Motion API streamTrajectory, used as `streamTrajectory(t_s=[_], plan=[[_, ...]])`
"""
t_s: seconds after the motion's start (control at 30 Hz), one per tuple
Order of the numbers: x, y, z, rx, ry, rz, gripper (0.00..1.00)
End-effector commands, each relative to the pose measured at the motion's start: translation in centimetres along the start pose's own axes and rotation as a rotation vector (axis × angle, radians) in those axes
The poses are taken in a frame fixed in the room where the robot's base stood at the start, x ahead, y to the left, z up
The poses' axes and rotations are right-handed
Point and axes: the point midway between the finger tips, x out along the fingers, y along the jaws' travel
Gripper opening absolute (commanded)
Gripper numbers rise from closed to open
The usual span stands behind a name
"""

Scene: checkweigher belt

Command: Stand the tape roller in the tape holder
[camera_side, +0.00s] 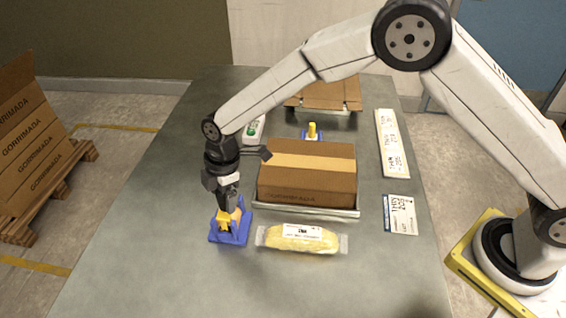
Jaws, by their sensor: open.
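A blue holder (240,237) stands on the table at the front left, and I take it for the tape holder. A yellow piece (224,224) shows within it, between its blue sides; it looks like the tape roller, partly hidden by my gripper. My gripper (229,207) points down right over the holder, with its fingers at the top of the yellow piece. It is open. I cannot tell whether the fingers touch the yellow piece, or whether that piece is fully seated.
A cardboard box (306,180) on a metal tray is right of my gripper. A wrapped yellow pack (300,238) lies close to the holder's right. A yellow-topped item (312,129), an open carton (328,94) and labels (391,140) lie farther off. The left table side is clear.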

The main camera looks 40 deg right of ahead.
Motion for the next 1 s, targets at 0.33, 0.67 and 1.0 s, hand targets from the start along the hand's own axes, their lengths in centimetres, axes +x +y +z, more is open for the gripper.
streamTrajectory(t_s=[0.33,0.67,1.0], plan=[[-3.9,0.1,0.0,0.0,0.002,0.003,0.83],[-7.1,0.0,0.0,0.0,0.001,0.002,0.83],[-7.4,0.0,0.0,0.0,0.0,0.001,0.83]])
